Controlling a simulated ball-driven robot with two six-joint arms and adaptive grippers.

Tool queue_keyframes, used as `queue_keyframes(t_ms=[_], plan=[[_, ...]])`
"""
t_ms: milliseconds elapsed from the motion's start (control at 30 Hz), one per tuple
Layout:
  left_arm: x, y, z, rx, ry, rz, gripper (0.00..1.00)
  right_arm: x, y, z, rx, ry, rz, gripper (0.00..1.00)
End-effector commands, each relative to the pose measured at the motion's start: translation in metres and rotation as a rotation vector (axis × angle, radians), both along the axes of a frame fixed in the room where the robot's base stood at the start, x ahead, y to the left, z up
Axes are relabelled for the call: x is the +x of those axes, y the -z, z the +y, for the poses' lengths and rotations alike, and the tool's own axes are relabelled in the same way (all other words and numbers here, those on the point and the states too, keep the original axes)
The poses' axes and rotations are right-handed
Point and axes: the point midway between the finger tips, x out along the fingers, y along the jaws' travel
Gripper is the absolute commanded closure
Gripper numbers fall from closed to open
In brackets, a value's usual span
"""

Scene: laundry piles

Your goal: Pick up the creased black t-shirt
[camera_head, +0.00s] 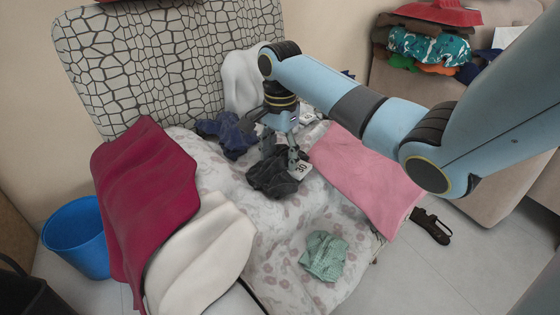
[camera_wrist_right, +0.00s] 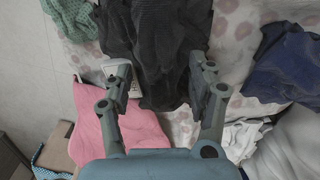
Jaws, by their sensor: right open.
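The creased black t-shirt (camera_head: 274,178) lies crumpled on the patterned bed cover, near the middle of the head view. In the right wrist view the black cloth (camera_wrist_right: 160,45) lies ahead of and partly between the fingers. My right gripper (camera_head: 284,158) points down over the shirt from above. Its two fingers (camera_wrist_right: 162,85) are apart, with the cloth between and beyond their tips. Whether the fingers touch the cloth cannot be told. My left gripper is not in view.
A pink cloth (camera_head: 362,178) lies right of the shirt and a dark blue garment (camera_head: 228,133) behind left. A white tag marked 30 (camera_head: 299,170) sits beside the shirt. A green checked cloth (camera_head: 323,256) lies in front.

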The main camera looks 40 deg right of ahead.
Motion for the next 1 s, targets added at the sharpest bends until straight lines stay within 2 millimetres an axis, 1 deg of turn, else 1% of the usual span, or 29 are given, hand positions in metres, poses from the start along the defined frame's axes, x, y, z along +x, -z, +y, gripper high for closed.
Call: queue_keyframes(t_ms=[67, 167, 500, 533, 833, 933, 1000], plan=[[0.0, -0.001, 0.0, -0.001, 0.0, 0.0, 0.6, 0.0, -0.002, 0.0, 0.0, 0.0, -0.001, 0.42], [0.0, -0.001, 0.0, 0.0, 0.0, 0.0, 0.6, 0.0, -0.002, 0.0, 0.0, 0.0, -0.001, 0.54], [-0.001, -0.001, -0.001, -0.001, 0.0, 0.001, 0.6, 0.0, -0.002, 0.0, 0.0, 0.0, -0.001, 0.99], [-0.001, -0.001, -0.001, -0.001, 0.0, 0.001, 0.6, 0.0, -0.002, 0.0, 0.0, 0.0, -0.001, 1.0], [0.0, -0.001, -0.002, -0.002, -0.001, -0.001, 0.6, 0.0, -0.003, 0.0, -0.001, -0.001, -0.002, 1.0], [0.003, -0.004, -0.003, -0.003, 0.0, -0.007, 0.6, 0.001, -0.01, 0.0, -0.001, -0.001, -0.003, 1.0], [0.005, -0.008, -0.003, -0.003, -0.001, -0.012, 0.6, 0.001, -0.018, 0.0, -0.001, -0.001, -0.004, 1.0]])
